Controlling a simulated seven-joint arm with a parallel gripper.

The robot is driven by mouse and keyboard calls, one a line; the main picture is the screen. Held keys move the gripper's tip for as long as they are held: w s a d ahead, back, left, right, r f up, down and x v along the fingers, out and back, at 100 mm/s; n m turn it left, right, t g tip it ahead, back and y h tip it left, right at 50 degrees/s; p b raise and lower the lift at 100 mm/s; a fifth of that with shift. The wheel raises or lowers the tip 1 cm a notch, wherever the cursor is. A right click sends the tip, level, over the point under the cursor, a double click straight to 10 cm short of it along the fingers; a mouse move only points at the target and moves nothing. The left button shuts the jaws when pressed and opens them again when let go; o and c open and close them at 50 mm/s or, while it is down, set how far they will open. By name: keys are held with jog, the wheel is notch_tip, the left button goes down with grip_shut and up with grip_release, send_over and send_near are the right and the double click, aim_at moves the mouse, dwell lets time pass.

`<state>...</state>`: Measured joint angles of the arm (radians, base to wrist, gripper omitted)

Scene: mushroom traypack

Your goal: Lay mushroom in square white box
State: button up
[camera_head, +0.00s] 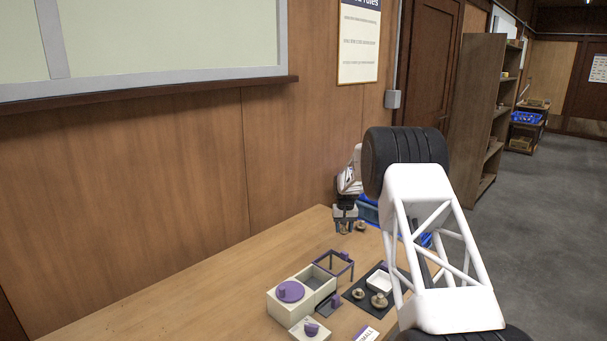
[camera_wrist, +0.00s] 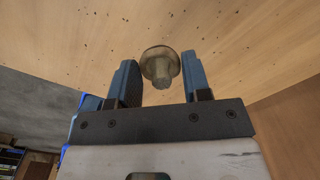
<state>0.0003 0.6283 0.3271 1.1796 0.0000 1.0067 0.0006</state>
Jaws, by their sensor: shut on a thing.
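My gripper (camera_head: 345,226) is at the far end of the table, in front of a blue crate. Its two fingers stand on either side of a brownish mushroom (camera_wrist: 160,64) in the wrist view, and it is shut on this mushroom. The held mushroom is small and partly hidden in the head view. White square-sided boxes stand nearer on the table: one (camera_head: 275,304) has a purple disc on top, and an adjoining one (camera_head: 325,291) looks open.
A purple open frame (camera_head: 346,263) stands behind the boxes. A dark tray (camera_head: 366,309) to their right holds mushrooms and a white container. The blue crate (camera_head: 368,209) is behind my gripper. A label card (camera_head: 367,334) lies in front. The table's left part is clear.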

jog(key=shift+s, duration=0.1)
jog(key=shift+s+d+r, duration=0.15)
jog(key=shift+s+d, duration=0.1)
jog(key=shift+s, duration=0.15)
jog(key=s+d+m, duration=0.2)
jog(key=s+m, duration=0.1)
jog(key=s, duration=1)
jog(key=s+d+m, duration=0.3)
jog(key=s, duration=1)
jog(key=s+d+m, duration=0.3)
jog(key=s, duration=1)
send_over(382, 286)
jog(key=shift+f, duration=0.75)
jog(key=shift+f, duration=1.75)
jog(key=shift+f, duration=0.6)
